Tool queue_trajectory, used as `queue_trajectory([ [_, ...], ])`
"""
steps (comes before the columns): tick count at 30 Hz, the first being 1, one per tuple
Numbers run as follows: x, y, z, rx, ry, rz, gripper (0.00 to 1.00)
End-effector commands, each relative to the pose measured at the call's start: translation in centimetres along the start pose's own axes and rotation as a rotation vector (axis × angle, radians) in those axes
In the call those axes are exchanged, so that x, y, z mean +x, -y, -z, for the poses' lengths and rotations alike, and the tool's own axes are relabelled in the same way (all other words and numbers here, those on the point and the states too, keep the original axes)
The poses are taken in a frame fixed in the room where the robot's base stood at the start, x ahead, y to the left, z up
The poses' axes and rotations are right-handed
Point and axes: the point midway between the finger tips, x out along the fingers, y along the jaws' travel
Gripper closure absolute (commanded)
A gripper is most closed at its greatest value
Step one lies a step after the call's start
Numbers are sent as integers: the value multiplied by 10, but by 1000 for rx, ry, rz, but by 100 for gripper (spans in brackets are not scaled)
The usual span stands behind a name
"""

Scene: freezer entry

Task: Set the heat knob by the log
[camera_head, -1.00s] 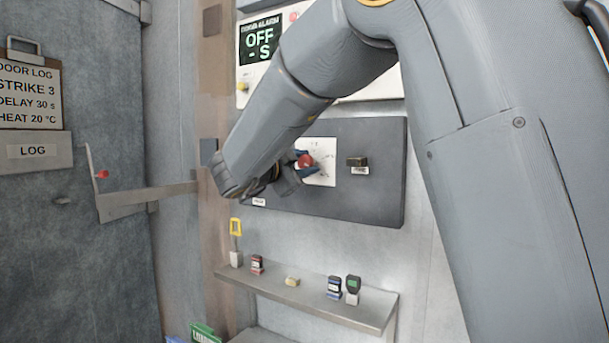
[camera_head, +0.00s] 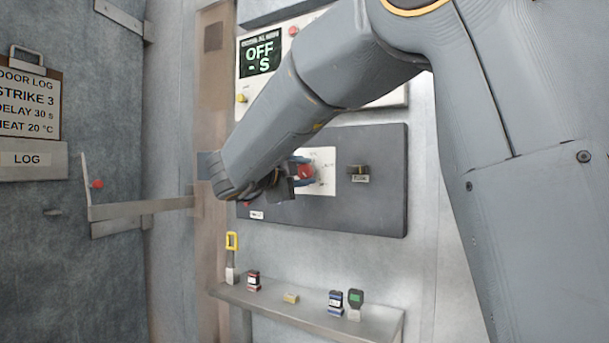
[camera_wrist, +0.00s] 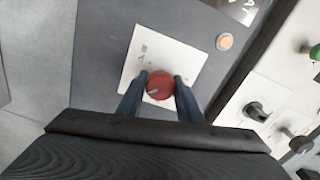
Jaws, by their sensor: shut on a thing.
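The heat knob is a round red knob (camera_head: 305,173) on a white dial plate (camera_head: 327,182), on a dark grey wall panel (camera_head: 385,212). It also shows in the wrist view (camera_wrist: 160,85) with a pale pointer mark on its face. My gripper (camera_wrist: 158,88) is shut on the red knob, its two blue fingers on either side of it. In the head view my gripper (camera_head: 300,172) comes at the knob from the left. The door log (camera_head: 28,103) hangs at the left and reads STRIKE 3, DELAY 30 s, HEAT 20 °C. The dial's scale marks are too small to read.
A dark switch (camera_head: 358,170) sits right of the dial. An alarm panel (camera_head: 262,58) above reads OFF. A shelf (camera_head: 375,322) below holds several small items. A metal door lever (camera_head: 140,208) juts out at the left.

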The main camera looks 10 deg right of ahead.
Motion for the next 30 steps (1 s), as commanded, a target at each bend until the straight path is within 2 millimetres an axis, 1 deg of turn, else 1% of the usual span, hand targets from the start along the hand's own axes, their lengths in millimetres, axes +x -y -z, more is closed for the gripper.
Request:
queue_trajectory([
  [7,0,-1,0,-2,0,-2,90],
  [8,0,-1,0,-2,0,-2,63],
  [10,0,-1,0,-2,0,-1,51],
  [11,0,-1,0,-2,0,-1,49],
  [19,-1,0,0,-2,0,0,49],
  [22,-6,0,0,-2,1,0,49],
  [26,-24,0,-1,-2,3,1,49],
  [30,-48,-1,-1,-1,4,1,49],
])
